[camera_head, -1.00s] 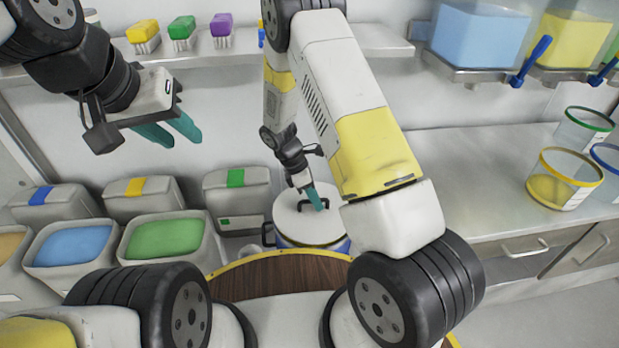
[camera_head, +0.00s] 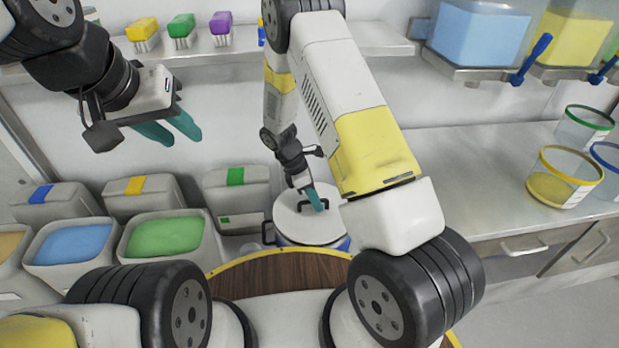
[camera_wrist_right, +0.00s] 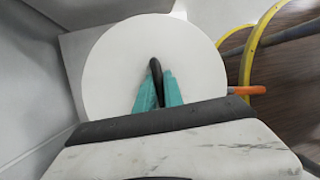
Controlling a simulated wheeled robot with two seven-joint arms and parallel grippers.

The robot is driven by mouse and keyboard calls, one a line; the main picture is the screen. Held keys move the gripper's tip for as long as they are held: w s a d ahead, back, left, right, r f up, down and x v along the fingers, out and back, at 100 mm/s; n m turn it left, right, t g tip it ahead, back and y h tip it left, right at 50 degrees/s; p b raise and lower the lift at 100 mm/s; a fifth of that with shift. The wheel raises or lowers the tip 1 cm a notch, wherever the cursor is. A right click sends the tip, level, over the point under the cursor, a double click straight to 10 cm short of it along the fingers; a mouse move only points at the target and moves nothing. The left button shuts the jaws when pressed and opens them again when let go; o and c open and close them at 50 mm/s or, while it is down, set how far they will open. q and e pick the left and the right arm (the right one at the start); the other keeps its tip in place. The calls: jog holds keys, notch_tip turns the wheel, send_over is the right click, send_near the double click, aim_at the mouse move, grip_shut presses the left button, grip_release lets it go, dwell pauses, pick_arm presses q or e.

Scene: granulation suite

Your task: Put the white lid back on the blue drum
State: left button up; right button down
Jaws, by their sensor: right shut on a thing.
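The white lid (camera_head: 290,222) lies on top of the blue drum (camera_head: 343,244), below the wall shelf in the head view. Only a little of the drum's blue side shows under the lid. My right gripper (camera_head: 317,203) is over the lid, its teal fingers pointing down. In the right wrist view the lid (camera_wrist_right: 110,75) is a white disc, and the right gripper (camera_wrist_right: 156,90) is shut on its dark handle (camera_wrist_right: 155,70). Whether the lid is fully seated is hard to tell. My left gripper (camera_head: 168,130) is open, empty and raised at the upper left.
Bins with blue (camera_head: 72,246) and green (camera_head: 166,237) contents stand left of the drum. A counter (camera_head: 460,170) with clear tubs (camera_head: 565,178) is at the right. A shelf (camera_head: 370,40) with brushes runs above. A yellow-edged wooden surface (camera_head: 280,275) is in front.

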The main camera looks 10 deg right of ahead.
aim_at(306, 207)
jog(key=shift+f, duration=0.6)
jog(key=c, duration=1.4)
grip_release()
jog(key=shift+o, duration=0.2)
jog(key=v, duration=0.7)
jog(key=shift+a+r, duration=0.1)
jog(key=shift+r, duration=0.15)
jog(key=shift+a+r, duration=0.1)
jog(key=shift+r, duration=0.1)
